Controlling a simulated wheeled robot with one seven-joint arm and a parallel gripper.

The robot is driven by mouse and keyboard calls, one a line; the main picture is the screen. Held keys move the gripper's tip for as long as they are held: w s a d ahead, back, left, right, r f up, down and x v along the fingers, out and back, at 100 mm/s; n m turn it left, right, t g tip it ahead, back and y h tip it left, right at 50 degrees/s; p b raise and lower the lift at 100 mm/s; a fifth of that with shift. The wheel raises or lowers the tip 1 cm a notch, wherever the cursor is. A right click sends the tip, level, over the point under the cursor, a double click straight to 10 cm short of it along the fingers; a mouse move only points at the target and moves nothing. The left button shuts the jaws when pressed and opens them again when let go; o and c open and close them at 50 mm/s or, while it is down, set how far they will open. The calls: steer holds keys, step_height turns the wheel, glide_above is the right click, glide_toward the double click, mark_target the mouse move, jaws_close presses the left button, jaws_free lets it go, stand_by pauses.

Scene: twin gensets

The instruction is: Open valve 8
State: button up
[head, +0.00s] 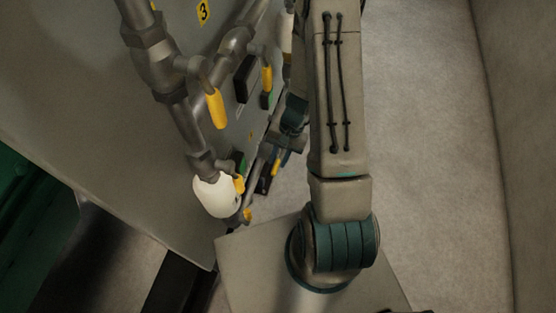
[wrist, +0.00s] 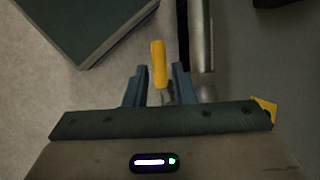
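In the wrist view a yellow valve handle (wrist: 158,64) stands between the two blue fingers of my gripper (wrist: 159,86). The fingers are apart, with a gap visible on each side of the handle. A grey metal pipe (wrist: 202,40) runs just right of the right finger. In the head view my gripper (head: 282,157) is small and partly hidden beside the panel, with a yellow handle (head: 276,166) at it. No number 8 is readable in either view, so I cannot tell this valve's number.
The grey panel (head: 90,110) carries pipes, a "3" label (head: 203,11) and another yellow handle (head: 215,108). A white rounded part (head: 214,196) sits below. A dark green box (wrist: 85,25) is at the wrist view's upper left. Floor right of my arm is clear.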

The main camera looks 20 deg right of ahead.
steer(key=shift+s+a+f, duration=0.15)
steer(key=shift+a+f, duration=0.05)
steer(key=shift+f, duration=0.4)
jaws_close()
steer(key=shift+f+b, duration=0.2)
steer(key=shift+b, duration=0.75)
steer(key=shift+r, duration=0.1)
jaws_free()
